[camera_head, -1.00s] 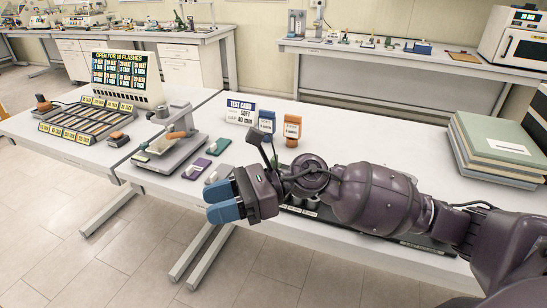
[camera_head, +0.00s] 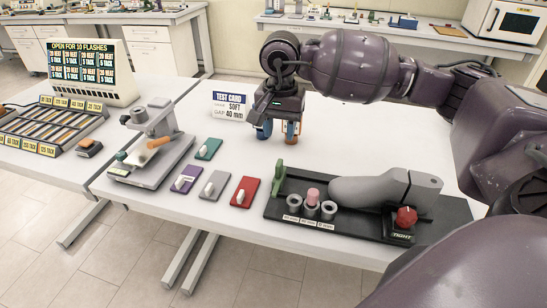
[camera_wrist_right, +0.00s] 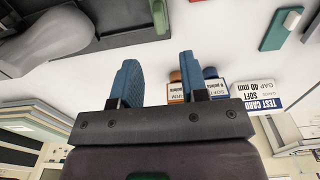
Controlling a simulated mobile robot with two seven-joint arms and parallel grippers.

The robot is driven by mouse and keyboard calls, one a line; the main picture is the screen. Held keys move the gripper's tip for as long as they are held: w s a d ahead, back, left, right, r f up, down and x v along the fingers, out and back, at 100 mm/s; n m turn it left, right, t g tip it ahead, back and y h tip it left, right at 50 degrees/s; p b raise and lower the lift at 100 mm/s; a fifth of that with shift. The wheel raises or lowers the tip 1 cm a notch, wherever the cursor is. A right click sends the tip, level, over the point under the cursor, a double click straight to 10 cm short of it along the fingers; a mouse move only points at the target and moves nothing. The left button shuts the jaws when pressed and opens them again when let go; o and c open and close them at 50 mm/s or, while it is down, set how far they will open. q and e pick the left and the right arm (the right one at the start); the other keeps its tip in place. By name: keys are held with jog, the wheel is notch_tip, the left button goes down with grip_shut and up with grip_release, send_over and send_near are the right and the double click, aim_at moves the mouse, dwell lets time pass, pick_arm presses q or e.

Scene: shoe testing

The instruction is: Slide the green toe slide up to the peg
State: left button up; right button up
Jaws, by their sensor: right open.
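The green toe slide (camera_head: 279,177) stands upright at the left end of a black base (camera_head: 355,233). It also shows at the top of the right wrist view (camera_wrist_right: 159,16). A short pink peg (camera_head: 313,195) stands on the base to its right, among grey ring-shaped pieces (camera_head: 329,210). A gap separates the slide from the peg. My right gripper (camera_head: 278,130) points down behind the slide, apart from it. Its blue fingers (camera_wrist_right: 158,74) are open with nothing between them. My left gripper is out of view.
A grey foot form (camera_head: 368,190) and a red knob (camera_head: 405,217) marked TIGHT sit on the base. Red (camera_head: 244,191), grey (camera_head: 214,185), purple (camera_head: 184,178) and teal (camera_head: 208,149) plates lie left. The test card (camera_head: 230,106) stands behind, beside my gripper.

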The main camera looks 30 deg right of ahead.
aim_at(279, 162)
notch_tip(279, 162, down, 10)
jog(key=shift+s+f, duration=0.15)
dwell(0.3)
grip_shut()
